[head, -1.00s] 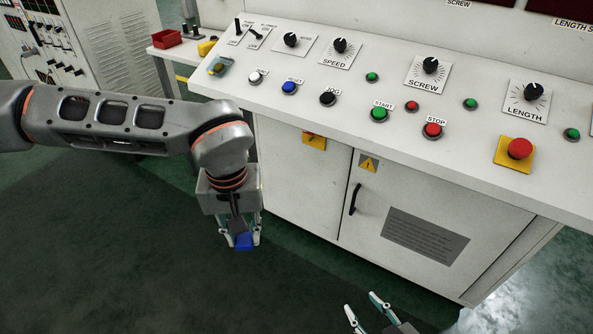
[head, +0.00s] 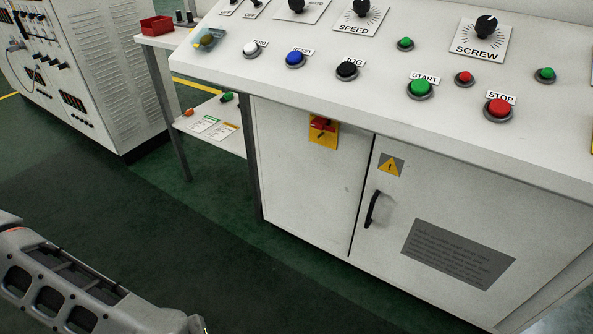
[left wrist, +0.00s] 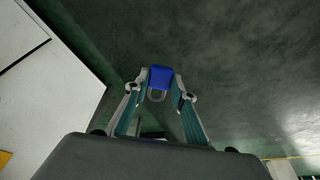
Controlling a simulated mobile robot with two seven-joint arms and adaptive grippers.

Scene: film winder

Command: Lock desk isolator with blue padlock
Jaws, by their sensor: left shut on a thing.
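The desk isolator (head: 323,131) is a red rotary handle on a yellow plate, on the front of the white cabinet below the sloped control panel. My left gripper (left wrist: 160,84) shows in the left wrist view, shut on the blue padlock (left wrist: 160,76). The padlock's body sits between the fingertips, and its grey shackle points back toward the palm. In the head view only part of my left arm shows at the lower left; the gripper and padlock are out of that picture. My right gripper is in neither current view.
The white control desk (head: 300,190) has a door with a black handle (head: 373,209). Its panel (head: 390,95) juts out above the isolator. A side table (head: 150,40) with a red bin (head: 157,25) stands at the left. The green floor (head: 190,250) in front is clear.

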